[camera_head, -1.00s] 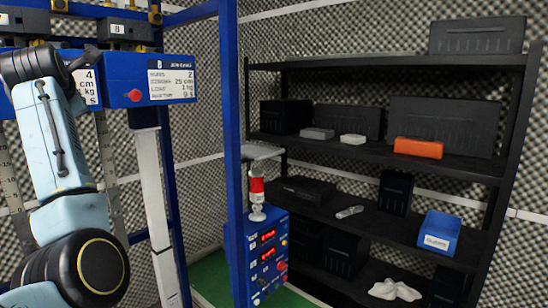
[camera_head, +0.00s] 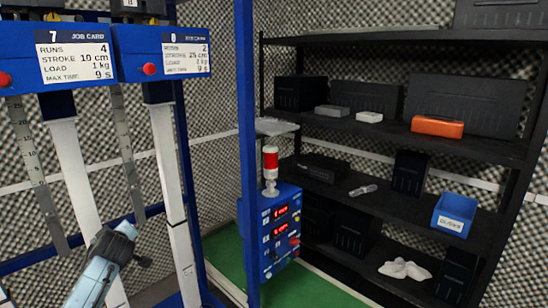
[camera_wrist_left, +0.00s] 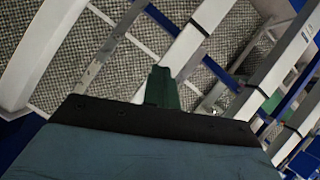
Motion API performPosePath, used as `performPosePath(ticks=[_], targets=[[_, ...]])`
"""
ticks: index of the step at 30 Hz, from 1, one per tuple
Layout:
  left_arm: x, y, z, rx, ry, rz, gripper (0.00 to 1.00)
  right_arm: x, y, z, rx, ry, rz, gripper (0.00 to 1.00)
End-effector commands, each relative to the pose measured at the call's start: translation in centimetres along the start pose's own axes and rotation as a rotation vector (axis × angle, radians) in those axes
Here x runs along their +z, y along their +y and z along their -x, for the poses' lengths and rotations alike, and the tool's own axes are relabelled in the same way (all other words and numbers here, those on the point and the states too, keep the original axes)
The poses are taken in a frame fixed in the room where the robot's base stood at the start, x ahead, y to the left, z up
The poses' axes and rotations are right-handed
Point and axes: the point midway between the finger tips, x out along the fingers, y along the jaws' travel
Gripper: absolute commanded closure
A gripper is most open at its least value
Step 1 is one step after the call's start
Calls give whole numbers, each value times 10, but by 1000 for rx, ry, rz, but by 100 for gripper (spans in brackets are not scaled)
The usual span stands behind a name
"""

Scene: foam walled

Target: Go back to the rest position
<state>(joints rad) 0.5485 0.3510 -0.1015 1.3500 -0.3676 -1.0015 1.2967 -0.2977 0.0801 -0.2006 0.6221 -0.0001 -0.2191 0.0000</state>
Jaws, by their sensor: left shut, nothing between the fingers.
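My left arm (camera_head: 98,278) comes in low at the left of the head view, in front of the blue rig. Its dark end is small there, and the finger shape is hard to make out. In the left wrist view my left gripper (camera_wrist_left: 163,85) is shut, its dark green fingers together with nothing between them. The rig's pale posts and the foam wall show behind it. My right gripper is in neither view.
The blue rig carries job card 7 (camera_head: 74,56) and job card 8 (camera_head: 184,51). A blue control box (camera_head: 272,235) with a red-and-white lamp (camera_head: 270,170) stands at centre. Black shelves (camera_head: 390,130) at right hold an orange box (camera_head: 437,126), a blue bin (camera_head: 454,214) and a white cloth (camera_head: 405,270).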

Motion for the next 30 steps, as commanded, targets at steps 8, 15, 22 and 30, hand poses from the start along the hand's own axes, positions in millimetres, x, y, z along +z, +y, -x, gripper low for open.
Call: performPosePath(ticks=[8,15,22,30], targets=[[-1,77,16,407,112,-507,100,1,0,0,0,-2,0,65],[-19,128,51,641,430,-854,100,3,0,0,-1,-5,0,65],[92,65,15,630,305,-968,100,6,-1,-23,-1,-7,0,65],[254,-57,-13,570,7,-1039,100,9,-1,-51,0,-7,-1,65]])
